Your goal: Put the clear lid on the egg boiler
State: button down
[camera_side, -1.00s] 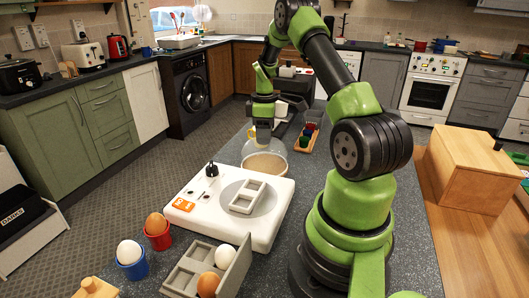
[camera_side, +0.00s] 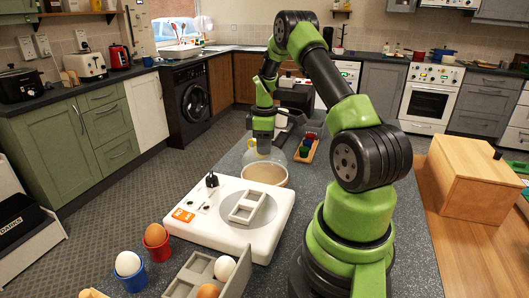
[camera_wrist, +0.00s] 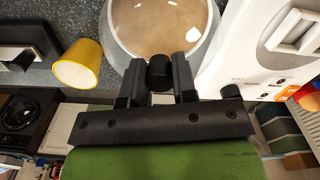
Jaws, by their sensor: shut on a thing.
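The clear lid (camera_side: 265,172) is a see-through dome with a tan surface showing through it, at the far end of the worktop. It also shows in the wrist view (camera_wrist: 160,25), with its black knob (camera_wrist: 159,72) between my fingers. My gripper (camera_side: 264,141) is above the lid, its fingers closed on the knob. The egg boiler (camera_side: 186,230) is a white slab with a grey round plate and a pale egg holder on it, nearer the side camera than the lid. It also shows at the right of the wrist view (camera_wrist: 228,50). Whether the lid touches the worktop is unclear.
A yellow cup (camera_wrist: 78,66) is beside the lid. A small wooden tray (camera_side: 306,151) with coloured items lies behind. Eggs sit in a blue cup (camera_side: 131,281), a red cup (camera_side: 158,252) and a grey carton (camera_side: 186,276). A wooden box (camera_side: 475,180) stands at right.

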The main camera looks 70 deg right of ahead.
notch_tip(320, 180, up, 8)
jog(key=shift+f, duration=0.1)
jog(key=s+a+r+n, duration=0.2)
jog(key=a+n, duration=0.1)
jog(key=a, duration=0.6)
jog(key=s+a+r+n, duration=0.1)
jog(key=a+r+n, duration=0.2)
jog(key=a, duration=0.7)
jog(key=shift+d+f, duration=0.15)
jog(key=shift+f, duration=3.9)
jog(key=shift+f, duration=0.55)
jog(key=shift+c, duration=1.8)
grip_release()
